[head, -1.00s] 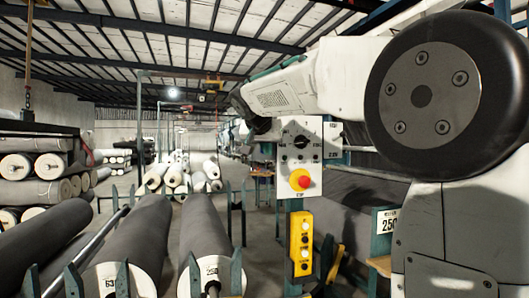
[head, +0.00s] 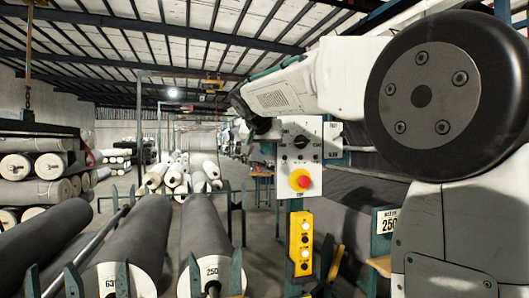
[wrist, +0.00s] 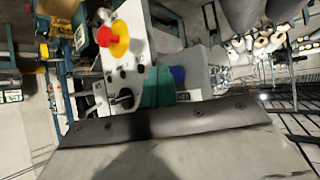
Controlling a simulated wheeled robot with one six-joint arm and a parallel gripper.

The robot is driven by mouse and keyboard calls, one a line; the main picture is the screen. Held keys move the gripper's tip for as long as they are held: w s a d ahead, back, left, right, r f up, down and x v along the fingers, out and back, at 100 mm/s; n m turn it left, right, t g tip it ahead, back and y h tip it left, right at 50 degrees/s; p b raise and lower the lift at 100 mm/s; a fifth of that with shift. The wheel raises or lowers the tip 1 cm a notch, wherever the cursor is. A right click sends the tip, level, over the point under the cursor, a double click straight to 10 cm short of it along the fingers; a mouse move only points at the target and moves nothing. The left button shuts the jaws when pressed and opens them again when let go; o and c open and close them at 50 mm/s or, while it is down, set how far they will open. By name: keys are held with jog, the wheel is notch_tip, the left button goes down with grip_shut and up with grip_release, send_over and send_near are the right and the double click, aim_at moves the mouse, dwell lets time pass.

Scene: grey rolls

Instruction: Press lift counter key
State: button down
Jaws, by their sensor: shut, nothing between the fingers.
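A pale control panel (head: 299,170) stands in the middle of the head view. It carries a dark selector knob (head: 301,143), a row of small controls and a red button (head: 303,181) on a yellow plate. The wrist view shows this panel (wrist: 122,62) upside down, its red button (wrist: 105,36) at the top and its dark knob (wrist: 122,99) lower down. Labels are too small to read, so I cannot tell which control is the lift counter key. My arm reaches over the panel's top, apart from the red button.
A yellow button box (head: 301,245) hangs below the panel. Large grey rolls (head: 205,240) lie on teal racks at lower left, and stacked rolls (head: 45,170) are at far left. A teal post with a number sign (head: 386,222) stands right of the panel. An open aisle runs behind.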

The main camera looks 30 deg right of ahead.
jog(key=shift+w, duration=0.1)
jog(key=shift+w+d, duration=0.1)
jog(key=shift+w, duration=0.25)
jog(key=shift+w+d, duration=0.15)
jog(key=shift+w, duration=0.3)
dwell(0.8)
jog(key=shift+s, duration=0.15)
jog(key=shift+s+a, duration=0.25)
jog(key=shift+s, duration=0.45)
jog(key=shift+s, duration=0.15)
jog(key=s, duration=0.2)
jog(key=s+a, duration=0.1)
jog(key=s, duration=0.1)
jog(key=shift+s+a, duration=0.2)
jog(key=shift+s, duration=0.1)
dwell(0.7)
